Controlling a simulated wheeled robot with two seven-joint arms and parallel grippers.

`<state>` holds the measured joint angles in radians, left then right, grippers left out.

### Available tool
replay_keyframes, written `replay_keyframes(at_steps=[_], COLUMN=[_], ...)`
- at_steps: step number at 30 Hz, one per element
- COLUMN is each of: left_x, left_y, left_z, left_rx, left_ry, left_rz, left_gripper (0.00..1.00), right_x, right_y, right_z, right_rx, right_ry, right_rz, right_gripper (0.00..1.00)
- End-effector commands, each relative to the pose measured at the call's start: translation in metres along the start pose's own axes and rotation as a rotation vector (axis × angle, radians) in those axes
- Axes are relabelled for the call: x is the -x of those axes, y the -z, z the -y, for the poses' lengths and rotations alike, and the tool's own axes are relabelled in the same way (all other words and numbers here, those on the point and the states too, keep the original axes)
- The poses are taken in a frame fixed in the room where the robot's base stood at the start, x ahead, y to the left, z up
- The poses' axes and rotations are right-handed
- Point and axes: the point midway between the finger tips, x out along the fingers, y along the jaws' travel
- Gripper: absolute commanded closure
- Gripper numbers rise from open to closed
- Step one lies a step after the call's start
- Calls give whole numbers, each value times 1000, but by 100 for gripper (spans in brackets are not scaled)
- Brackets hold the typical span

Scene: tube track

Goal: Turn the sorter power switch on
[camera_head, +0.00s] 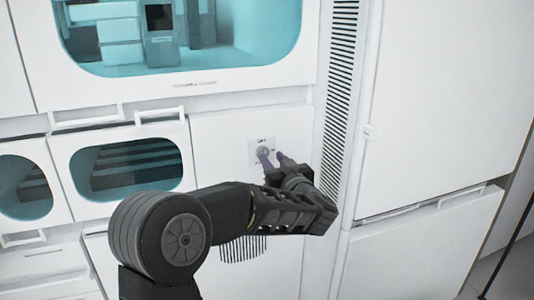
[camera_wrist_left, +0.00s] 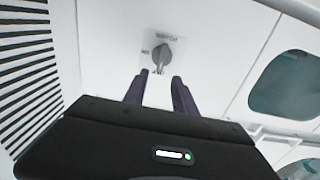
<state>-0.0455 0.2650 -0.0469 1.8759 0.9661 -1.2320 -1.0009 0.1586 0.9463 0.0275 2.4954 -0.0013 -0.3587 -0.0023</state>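The sorter power switch is a grey rotary knob (camera_wrist_left: 160,53) on a pale square plate (camera_wrist_left: 178,44) set in the white front panel. In the head view the plate (camera_head: 257,146) shows in the middle, with the knob partly hidden behind my fingers. My left gripper (camera_head: 272,157) reaches to the panel from below right. In the left wrist view my left gripper (camera_wrist_left: 154,85) has its two purple fingers apart, with clear space between them. The fingertips are just short of the knob, one to each side and below it in that view. My right gripper is not in view.
A dark vent strip (camera_head: 340,80) runs down the machine right of the switch. Windowed drawers with handles (camera_head: 160,115) are to the left, under a large teal window (camera_head: 240,40). A tall white cabinet (camera_head: 430,110) stands at the right.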

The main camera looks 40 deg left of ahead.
Motion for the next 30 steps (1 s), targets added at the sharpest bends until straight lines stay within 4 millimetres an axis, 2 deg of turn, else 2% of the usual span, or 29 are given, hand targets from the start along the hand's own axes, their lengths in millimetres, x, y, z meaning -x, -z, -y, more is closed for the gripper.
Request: replay_keyframes(at_steps=[3, 9, 20, 30], left_x=[-20, -46, -53, -53], left_y=[-1, -1, 0, 0], left_z=[1, 0, 0, 0], left_rx=[-1, 0, 0, 0], left_ry=[3, 1, -1, -1], left_rz=[0, 0, 0, 0], left_gripper=[67, 67, 67, 94], right_x=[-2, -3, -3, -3], right_y=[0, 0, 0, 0], right_z=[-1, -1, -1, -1], right_rx=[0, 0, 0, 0], right_ry=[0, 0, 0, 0], right_rz=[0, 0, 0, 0], right_gripper=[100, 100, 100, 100])
